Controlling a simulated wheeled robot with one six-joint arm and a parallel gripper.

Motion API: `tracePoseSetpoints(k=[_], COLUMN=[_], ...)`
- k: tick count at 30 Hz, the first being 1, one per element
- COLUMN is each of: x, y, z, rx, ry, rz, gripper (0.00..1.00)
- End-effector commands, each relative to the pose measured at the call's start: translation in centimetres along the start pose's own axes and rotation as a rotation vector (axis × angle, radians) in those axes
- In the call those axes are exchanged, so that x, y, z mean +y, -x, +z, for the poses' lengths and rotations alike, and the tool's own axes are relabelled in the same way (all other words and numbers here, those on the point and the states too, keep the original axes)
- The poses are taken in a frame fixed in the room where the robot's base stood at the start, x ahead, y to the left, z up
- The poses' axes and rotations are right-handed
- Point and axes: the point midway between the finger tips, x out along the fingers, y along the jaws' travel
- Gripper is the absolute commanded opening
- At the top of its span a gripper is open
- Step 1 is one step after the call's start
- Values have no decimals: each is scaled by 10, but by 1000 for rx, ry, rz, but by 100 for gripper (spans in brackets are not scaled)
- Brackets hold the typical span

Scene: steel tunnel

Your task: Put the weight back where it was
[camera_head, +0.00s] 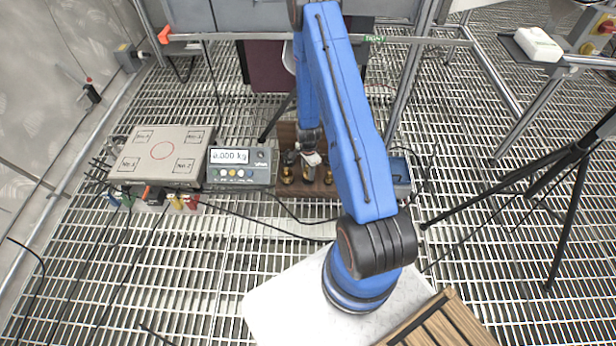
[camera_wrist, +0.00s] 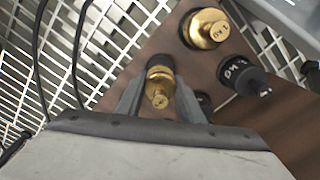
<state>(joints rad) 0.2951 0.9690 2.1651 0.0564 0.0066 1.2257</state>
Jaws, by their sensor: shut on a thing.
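My gripper (camera_wrist: 160,98) is shut on a small brass weight (camera_wrist: 160,84), which sits between the two grey fingers in the wrist view. The brown board (camera_wrist: 285,125) lies beneath it; I cannot tell whether the held weight touches the board. A larger brass weight (camera_wrist: 206,28) and a weight with a black top (camera_wrist: 245,77) stand on the board to the right. In the head view my gripper (camera_head: 310,160) is over the board (camera_head: 287,132), with brass weights (camera_head: 287,176) and (camera_head: 328,177) near it. My arm hides part of the board.
A scale platform (camera_head: 163,152) with a red circle is at the left, bare on top. Its display box (camera_head: 240,166) reads 0.000 kg and stands just left of the board. A blue-grey box (camera_head: 400,177) is right of the board. Cables and tripod legs (camera_head: 500,190) cross the grating.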

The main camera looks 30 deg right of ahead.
Motion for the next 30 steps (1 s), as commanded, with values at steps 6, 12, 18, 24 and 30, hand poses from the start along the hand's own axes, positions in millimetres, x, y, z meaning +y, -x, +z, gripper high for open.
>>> tracePoseSetpoints(k=[6, 12, 18, 24, 30], x=[1, 0, 0, 0, 0], y=[-25, -37, -37, -39, -39], z=[0, 0, 0, 0, 0], rx=[1, 2, 2, 2, 2], ry=[1, 1, 1, 2, 1], rz=[3, 0, 0, 1, 1], gripper=[0, 0, 0, 48, 53])
